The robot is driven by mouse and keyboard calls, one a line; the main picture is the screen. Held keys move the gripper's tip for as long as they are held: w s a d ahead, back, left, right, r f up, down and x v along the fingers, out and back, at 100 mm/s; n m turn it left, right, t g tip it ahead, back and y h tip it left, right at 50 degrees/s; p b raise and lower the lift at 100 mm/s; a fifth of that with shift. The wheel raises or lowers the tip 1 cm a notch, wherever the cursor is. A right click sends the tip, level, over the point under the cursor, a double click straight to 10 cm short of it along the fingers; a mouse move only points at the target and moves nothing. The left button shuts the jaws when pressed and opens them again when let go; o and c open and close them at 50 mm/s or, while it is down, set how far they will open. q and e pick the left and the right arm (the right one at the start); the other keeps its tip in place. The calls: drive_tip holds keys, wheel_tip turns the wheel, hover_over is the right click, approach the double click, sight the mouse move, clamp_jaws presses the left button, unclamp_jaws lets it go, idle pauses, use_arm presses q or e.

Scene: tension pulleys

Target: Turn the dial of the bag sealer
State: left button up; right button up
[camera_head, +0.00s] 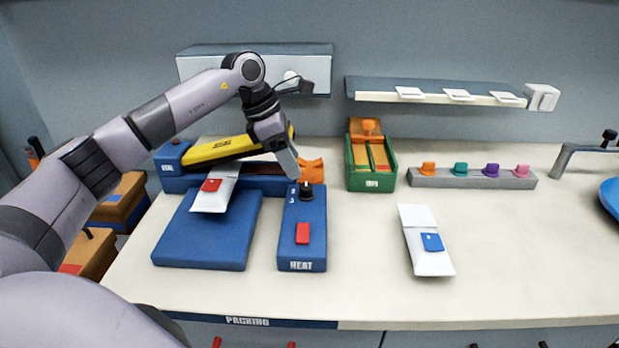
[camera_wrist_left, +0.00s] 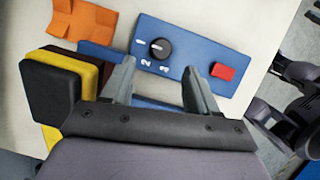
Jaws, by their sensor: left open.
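The bag sealer is blue, with a yellow lever arm (camera_head: 215,150) and a blue base plate (camera_head: 207,235). Its blue HEAT box (camera_head: 302,250) carries a black round dial (camera_head: 306,189) and a red switch (camera_head: 302,233). In the left wrist view the dial (camera_wrist_left: 159,47) has a pale mark on its left side, towards the first of the white marks around it. My left gripper (camera_head: 290,165) is open and empty, just above and behind the dial. My right gripper is not in view.
A white bag with a red label (camera_head: 212,188) lies at the sealer.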

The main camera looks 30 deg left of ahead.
sight(305, 186)
use_arm(q)
drive_tip(key=x, duration=0.6)
drive_tip(key=shift+d+f+p, duration=0.25)
drive_tip(key=shift+f+p, duration=0.05)
drive_tip(key=c, duration=1)
